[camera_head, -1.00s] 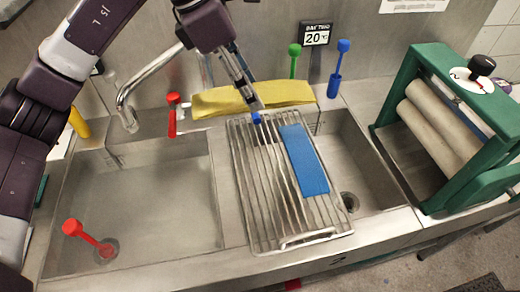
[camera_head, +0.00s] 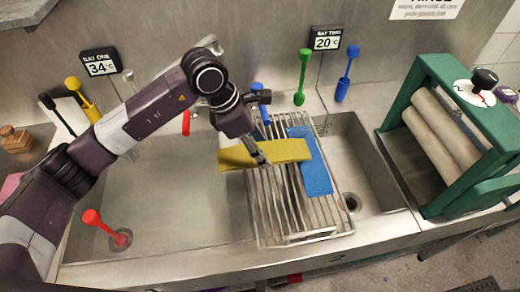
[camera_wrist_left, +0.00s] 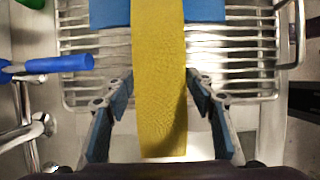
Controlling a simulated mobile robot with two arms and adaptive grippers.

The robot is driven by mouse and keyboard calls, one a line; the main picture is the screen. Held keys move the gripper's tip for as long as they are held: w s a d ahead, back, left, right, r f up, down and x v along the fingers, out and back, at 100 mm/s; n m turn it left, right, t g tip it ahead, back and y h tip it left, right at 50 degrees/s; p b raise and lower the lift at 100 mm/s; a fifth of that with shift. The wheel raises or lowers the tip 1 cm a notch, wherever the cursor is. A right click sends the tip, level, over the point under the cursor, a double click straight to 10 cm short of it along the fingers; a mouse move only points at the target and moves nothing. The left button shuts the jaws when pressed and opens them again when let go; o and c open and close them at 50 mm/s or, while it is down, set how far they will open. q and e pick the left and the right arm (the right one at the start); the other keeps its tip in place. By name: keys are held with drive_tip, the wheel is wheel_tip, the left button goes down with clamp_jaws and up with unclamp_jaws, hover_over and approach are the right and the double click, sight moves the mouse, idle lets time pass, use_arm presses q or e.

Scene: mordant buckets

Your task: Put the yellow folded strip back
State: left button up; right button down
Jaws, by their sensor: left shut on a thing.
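The yellow strip (camera_head: 290,150) hangs in my left gripper (camera_head: 262,158), over the upper part of the wire rack (camera_head: 262,225). It also shows in the left wrist view (camera_wrist_left: 160,75), running lengthwise between the two fingers (camera_wrist_left: 160,112). The left gripper is shut on it. The gripper's wrist hides part of the strip in the head view. A blue strip (camera_head: 318,180) lies on the right side of the rack, partly behind the yellow one. The blue strip also shows in the left wrist view (camera_wrist_left: 108,14). My right gripper is not in view.
The left basin (camera_head: 170,200) holds a red plug-like piece (camera_head: 92,218). A blue tap lever (camera_wrist_left: 70,64) is close to the left finger. A green roller press (camera_head: 440,130) stands at right. Green (camera_head: 302,75) and blue (camera_head: 346,75) handled tools stand behind.

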use_arm(q)
wheel_tip(320, 180, down, 2)
drive_tip(key=shift+f, duration=0.1)
drive_tip(key=shift+f+b, duration=0.5)
drive_tip(key=o, duration=1.2)
drive_tip(key=shift+r, duration=0.1)
